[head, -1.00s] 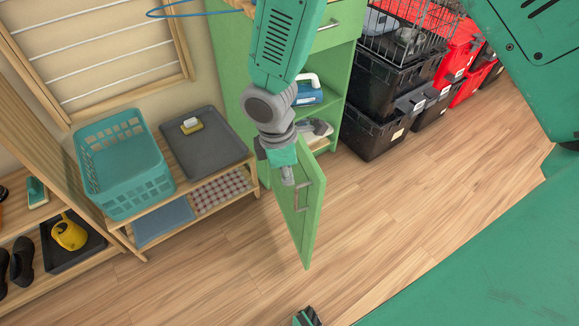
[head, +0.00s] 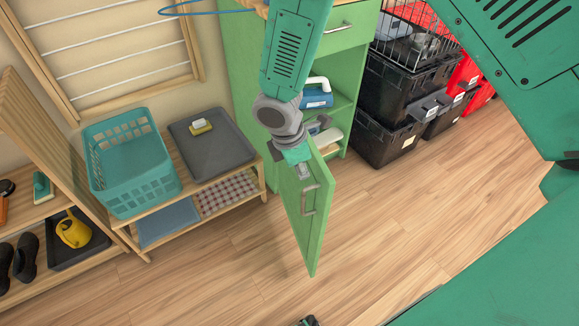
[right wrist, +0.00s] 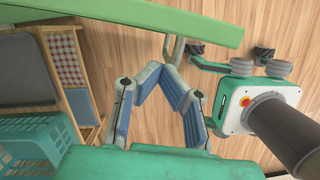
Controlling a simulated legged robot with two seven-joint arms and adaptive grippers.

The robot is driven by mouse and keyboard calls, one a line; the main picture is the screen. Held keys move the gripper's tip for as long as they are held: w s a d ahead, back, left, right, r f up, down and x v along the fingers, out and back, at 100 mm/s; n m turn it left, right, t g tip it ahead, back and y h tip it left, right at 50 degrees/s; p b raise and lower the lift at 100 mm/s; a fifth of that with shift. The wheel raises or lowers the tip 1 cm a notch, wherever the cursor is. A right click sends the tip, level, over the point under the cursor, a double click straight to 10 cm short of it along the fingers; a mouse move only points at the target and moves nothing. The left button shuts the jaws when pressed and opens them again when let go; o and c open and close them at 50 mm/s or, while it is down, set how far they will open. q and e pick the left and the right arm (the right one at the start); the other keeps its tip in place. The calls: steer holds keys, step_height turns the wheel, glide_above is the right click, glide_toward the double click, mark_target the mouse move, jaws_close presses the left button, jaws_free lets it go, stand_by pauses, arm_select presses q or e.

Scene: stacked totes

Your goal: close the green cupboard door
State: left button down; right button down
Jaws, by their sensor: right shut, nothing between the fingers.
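The green cupboard door (head: 318,225) stands open, swung out from the green cupboard (head: 245,75). Its metal handle (head: 309,200) is on the face turned to the left. My right gripper (head: 304,172) is over the upper part of that face, just above the handle; whether it touches is unclear. In the right wrist view the gripper's blue-grey fingers (right wrist: 160,74) are closed together and empty. The door (right wrist: 120,23) crosses the top there as a green band, with the handle (right wrist: 178,47) close beyond the fingertips.
A low bench (head: 212,213) holds a teal basket (head: 135,170) and a grey tray (head: 215,155) left of the door. A blue item (head: 318,97) sits on the cupboard's shelf. Black totes (head: 385,145) stand to the right. The wood floor (head: 410,215) is clear around the door.

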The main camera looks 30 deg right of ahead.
steer(key=shift+s+d, duration=0.25)
steer(key=shift+d, duration=1)
steer(key=shift+r, duration=0.1)
steer(key=shift+a, duration=0.15)
